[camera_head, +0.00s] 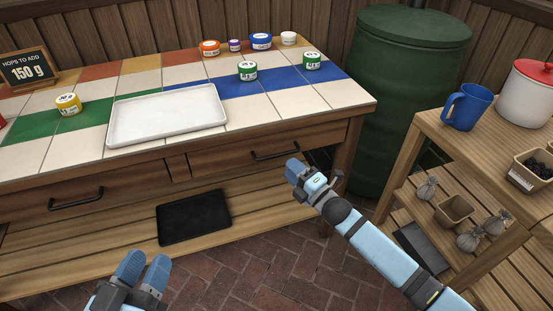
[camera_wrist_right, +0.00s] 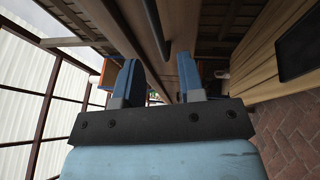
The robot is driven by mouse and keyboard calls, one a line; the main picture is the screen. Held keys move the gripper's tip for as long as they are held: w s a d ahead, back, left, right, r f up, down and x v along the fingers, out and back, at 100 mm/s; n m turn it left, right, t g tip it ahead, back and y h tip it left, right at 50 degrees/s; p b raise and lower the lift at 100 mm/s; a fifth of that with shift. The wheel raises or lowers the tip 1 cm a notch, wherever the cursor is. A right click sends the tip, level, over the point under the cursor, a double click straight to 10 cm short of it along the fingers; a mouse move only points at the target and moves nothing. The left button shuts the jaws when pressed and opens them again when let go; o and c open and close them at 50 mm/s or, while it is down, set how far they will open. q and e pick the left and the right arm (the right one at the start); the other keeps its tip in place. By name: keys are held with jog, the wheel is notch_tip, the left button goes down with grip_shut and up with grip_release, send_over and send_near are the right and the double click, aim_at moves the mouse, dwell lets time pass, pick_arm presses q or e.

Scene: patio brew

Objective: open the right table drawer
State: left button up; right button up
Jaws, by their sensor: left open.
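The right table drawer (camera_head: 225,161) is a brown wooden front under the tiled table top; it looks flush with the table. Its black bar handle (camera_head: 272,155) is in the head view. My right gripper (camera_head: 291,167) is just in front of the handle's right end, and whether it touches it I cannot tell. In the right wrist view its two blue fingers (camera_wrist_right: 157,78) are apart, with a dark bar (camera_wrist_right: 156,25) ahead of them, perhaps the handle. My left gripper (camera_head: 145,268) is open and empty at the bottom, in front of the table.
The left drawer handle (camera_head: 76,199) is further left. A white tray (camera_head: 168,130) and several jars stand on the table (camera_head: 285,115). A black tray (camera_head: 194,217) lies on the lower shelf. A green barrel (camera_head: 405,90) and a wooden side stand (camera_head: 430,130) are at the right.

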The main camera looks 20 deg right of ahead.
aim_at(277, 155)
jog(key=b+x, duration=0.1)
jog(key=x, duration=0.5)
jog(key=shift+w+a+b, duration=0.15)
jog(key=shift+w+b, duration=0.15)
pick_arm(q)
notch_tip(277, 155, down, 3)
jog(key=shift+d+g, duration=0.15)
jog(key=shift+g, duration=0.55)
pick_arm(e)
grip_shut()
